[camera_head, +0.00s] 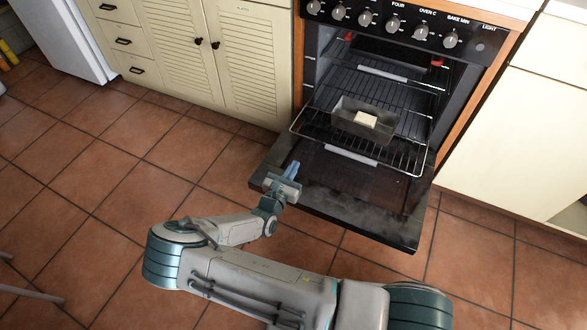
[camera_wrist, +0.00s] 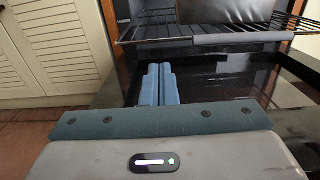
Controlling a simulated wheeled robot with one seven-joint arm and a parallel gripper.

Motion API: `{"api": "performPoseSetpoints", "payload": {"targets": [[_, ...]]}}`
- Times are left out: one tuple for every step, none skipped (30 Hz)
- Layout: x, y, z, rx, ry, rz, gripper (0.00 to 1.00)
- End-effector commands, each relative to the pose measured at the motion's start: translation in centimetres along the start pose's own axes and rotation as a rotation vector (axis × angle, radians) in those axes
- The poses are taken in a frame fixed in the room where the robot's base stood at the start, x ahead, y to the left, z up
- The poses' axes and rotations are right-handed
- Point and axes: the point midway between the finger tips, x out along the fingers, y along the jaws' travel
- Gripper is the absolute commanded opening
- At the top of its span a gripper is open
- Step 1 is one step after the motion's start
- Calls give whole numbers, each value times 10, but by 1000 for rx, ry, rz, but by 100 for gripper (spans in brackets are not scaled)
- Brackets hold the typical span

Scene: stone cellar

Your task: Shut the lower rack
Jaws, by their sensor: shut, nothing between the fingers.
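The lower rack (camera_head: 405,158), a dark wire shelf, sticks out of the open oven over the lowered door. Its front edge also shows in the wrist view (camera_wrist: 205,39). A grey rectangular pan (camera_head: 345,121) with a pale block (camera_head: 366,119) in it sits on the rack; the pan's dark front shows in the wrist view (camera_wrist: 225,12). My gripper (camera_head: 293,166) is shut and empty, its blue fingers together, over the left part of the oven door. In the wrist view its fingertips (camera_wrist: 159,68) point towards the oven, below and in front of the rack's front edge, apart from it.
The black oven door (camera_head: 340,205) hangs open flat below the rack. An upper rack (camera_head: 395,88) is inside the oven. Cream cabinets (camera_head: 240,65) stand left of the oven, another cream unit (camera_head: 510,130) right. The tiled floor (camera_head: 110,185) at left is clear.

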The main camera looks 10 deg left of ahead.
Motion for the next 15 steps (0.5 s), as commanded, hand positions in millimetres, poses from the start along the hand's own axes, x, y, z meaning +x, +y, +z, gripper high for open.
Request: {"api": "performPoseSetpoints", "payload": {"targets": [[12, -1, -4, 0, -3, -4, 0], [19, -1, -4, -1, -3, -4, 0], [28, -1, -4, 0, -2, -3, 0], [35, -1, -4, 0, -3, -4, 0], [41, -2, -4, 0, -2, -4, 0], [50, -2, -4, 0, -2, -4, 0], [56, -2, -4, 1, -2, -5, 0], [62, -1, -4, 1, -1, -4, 0], [70, -1, -4, 1, -2, -3, 0], [75, -1, -4, 1, -2, -4, 0], [80, -2, -4, 1, -1, -4, 0], [86, -1, -4, 1, -2, -3, 0], [89, -1, -3, 1, -2, -3, 0], [93, -1, -3, 1, -1, -3, 0], [97, -1, -3, 2, -1, -3, 0]]}}
